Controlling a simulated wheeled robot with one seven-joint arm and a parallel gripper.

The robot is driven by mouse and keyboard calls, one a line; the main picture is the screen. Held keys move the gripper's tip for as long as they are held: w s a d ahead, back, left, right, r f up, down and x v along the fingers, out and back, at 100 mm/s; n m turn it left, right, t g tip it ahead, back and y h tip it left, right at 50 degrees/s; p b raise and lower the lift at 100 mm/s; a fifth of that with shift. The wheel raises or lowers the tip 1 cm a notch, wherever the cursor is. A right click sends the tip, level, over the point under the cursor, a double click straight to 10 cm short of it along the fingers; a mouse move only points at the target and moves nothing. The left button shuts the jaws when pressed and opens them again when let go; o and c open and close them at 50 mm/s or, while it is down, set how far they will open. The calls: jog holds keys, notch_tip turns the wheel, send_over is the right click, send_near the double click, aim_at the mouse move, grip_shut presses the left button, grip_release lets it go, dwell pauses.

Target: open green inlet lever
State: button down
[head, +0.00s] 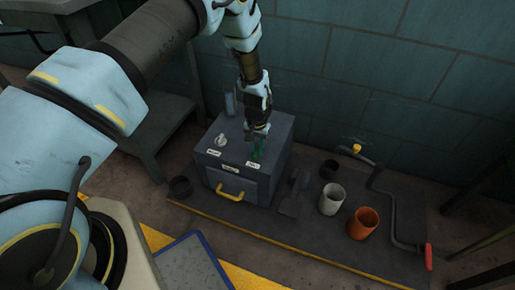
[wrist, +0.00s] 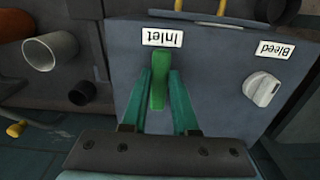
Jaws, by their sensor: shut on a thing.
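The green inlet lever (wrist: 158,66) stands on top of the dark grey box, just beside the white "Inlet" label (wrist: 163,38) in the wrist view. My gripper (wrist: 160,80) has its two teal fingers on either side of the lever and is shut on it. In the head view, my gripper (head: 259,137) reaches down from above onto the right part of the box top (head: 236,136). Only a little green of the lever (head: 257,152) shows there below the fingers.
A white bleed knob (wrist: 262,89) with a "Bleed" label sits on the same box top. A yellow handle (head: 230,194) is on the box front. A white cup (head: 331,200), an orange cup (head: 362,224) and a crank with a red grip (head: 428,257) stand to the right.

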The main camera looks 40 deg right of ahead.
aim_at(257, 151)
jog(key=c, duration=0.7)
grip_release()
notch_tip(257, 151, up, 11)
jog(key=shift+f+p, duration=0.1)
jog(key=shift+p, duration=0.5)
